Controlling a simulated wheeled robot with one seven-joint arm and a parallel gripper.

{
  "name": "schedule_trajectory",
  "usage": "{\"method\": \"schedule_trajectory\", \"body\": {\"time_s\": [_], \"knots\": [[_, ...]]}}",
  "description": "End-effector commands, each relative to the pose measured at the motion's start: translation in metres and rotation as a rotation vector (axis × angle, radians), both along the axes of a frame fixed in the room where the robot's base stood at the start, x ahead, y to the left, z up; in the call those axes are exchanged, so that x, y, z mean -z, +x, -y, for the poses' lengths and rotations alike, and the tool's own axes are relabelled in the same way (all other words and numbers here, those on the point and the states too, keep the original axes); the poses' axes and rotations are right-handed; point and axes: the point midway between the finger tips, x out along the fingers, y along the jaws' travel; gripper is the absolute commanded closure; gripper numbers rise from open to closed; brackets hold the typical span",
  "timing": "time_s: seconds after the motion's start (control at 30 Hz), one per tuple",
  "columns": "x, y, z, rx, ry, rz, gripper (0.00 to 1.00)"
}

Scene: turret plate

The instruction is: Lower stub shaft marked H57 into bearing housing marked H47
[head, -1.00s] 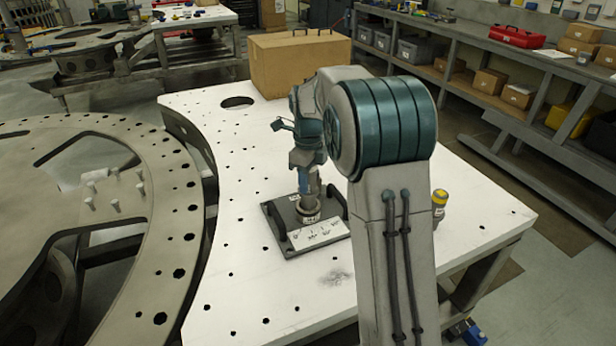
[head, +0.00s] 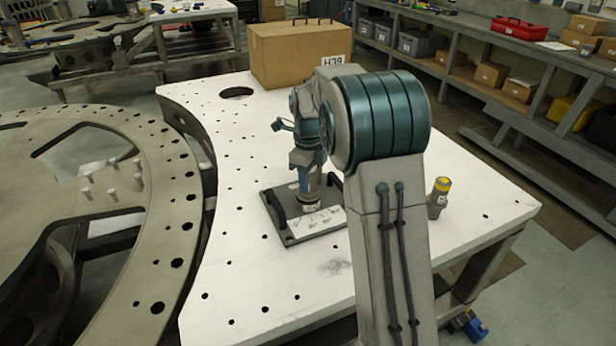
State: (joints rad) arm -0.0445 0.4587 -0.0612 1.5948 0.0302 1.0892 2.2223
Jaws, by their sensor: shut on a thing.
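My gripper (head: 311,182) points down over a dark square base plate (head: 292,239) on the white table. It is shut on the stub shaft (head: 312,194), of which only a small part shows between and below the fingers. The bearing housing (head: 311,207) is a short round piece with a small white label, standing on the plate right under the gripper. I cannot read H57 or H47 at this size. The shaft looks upright and in line with the housing; how deep it sits is hidden. A white marked label (head: 318,222) lies on the plate's front part.
A grey cylinder with a yellow top (head: 438,198) stands on the table right of my arm. A cardboard box (head: 290,60) with a label like H39 stands at the back. The white table (head: 245,290) has holes and free room in front. A large metal ring plate (head: 165,215) lies left.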

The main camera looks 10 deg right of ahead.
Motion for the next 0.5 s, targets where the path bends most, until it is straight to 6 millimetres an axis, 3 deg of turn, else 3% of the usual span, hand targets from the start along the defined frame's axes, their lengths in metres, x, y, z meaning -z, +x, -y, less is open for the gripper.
{"method": "schedule_trajectory", "body": {"time_s": [0.43, 0.47, 0.5], "knots": [[-0.0012, 0.0004, 0.0001, 0.000, 0.000, 0.003, 1.00], [-0.0012, 0.0004, 0.0001, 0.000, 0.000, 0.003, 0.57], [-0.0011, 0.0004, 0.0001, 0.000, 0.000, 0.003, 0.45]]}}
